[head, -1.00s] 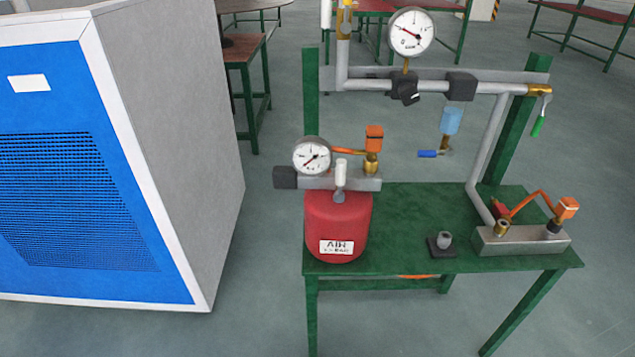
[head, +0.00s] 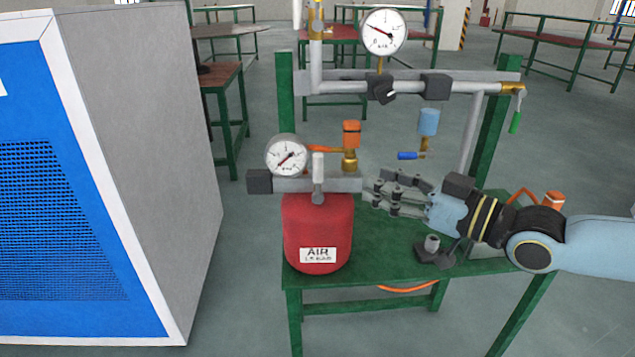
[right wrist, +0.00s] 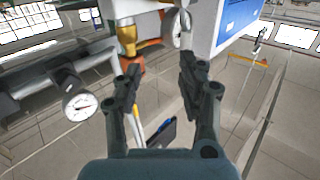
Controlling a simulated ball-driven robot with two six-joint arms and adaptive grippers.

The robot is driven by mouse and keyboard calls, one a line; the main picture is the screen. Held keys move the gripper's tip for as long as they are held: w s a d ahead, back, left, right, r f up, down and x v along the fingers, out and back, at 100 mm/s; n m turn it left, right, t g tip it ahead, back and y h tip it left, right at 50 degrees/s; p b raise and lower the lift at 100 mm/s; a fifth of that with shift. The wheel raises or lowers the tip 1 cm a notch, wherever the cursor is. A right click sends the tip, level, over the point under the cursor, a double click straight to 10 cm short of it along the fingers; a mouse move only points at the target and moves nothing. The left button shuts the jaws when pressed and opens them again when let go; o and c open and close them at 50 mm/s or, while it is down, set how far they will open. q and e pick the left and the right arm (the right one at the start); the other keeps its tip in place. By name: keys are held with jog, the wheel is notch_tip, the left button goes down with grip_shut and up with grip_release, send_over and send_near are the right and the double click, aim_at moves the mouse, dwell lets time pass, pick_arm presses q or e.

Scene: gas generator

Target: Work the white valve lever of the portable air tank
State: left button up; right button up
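The red air tank (head: 318,225), with a white "AIR" label, stands upright on the left end of the green table. Its white valve lever (head: 318,165) stands upright at the front of the grey block on top of the tank. A round gauge (head: 287,156) sits to the lever's left. My right gripper (head: 370,192) is to the right of the tank top, with its fingers pointing left, apart from the lever. In the right wrist view the two fingers (right wrist: 158,72) are spread with nothing held between them. I cannot clearly make out the lever there. My left gripper is not in view.
The green table (head: 385,240) has an upright frame carrying a grey pipe (head: 455,88) and a second gauge (head: 383,33). A large blue-and-grey cabinet (head: 165,150) stands at the left.

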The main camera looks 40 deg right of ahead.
aim_at(322, 165)
jog(key=shift+n+y, duration=0.6)
jog(key=shift+y, duration=0.3)
jog(key=w+a+b, duration=0.2)
jog(key=w+b, duration=0.1)
jog(key=w+a+r+b, duration=0.1)
jog(key=w+a+b, duration=0.1)
jog(key=w, duration=0.1)
jog(key=w+a+b, duration=0.2)
jog(key=w+b, duration=0.1)
jog(key=shift+a+r+b, duration=0.2)
jog(key=shift+a+b, duration=0.1)
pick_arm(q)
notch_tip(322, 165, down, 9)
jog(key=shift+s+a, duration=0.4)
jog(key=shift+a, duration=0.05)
pick_arm(e)
jog(key=shift+w+r, duration=0.1)
jog(key=shift+c, duration=0.4)
grip_shut()
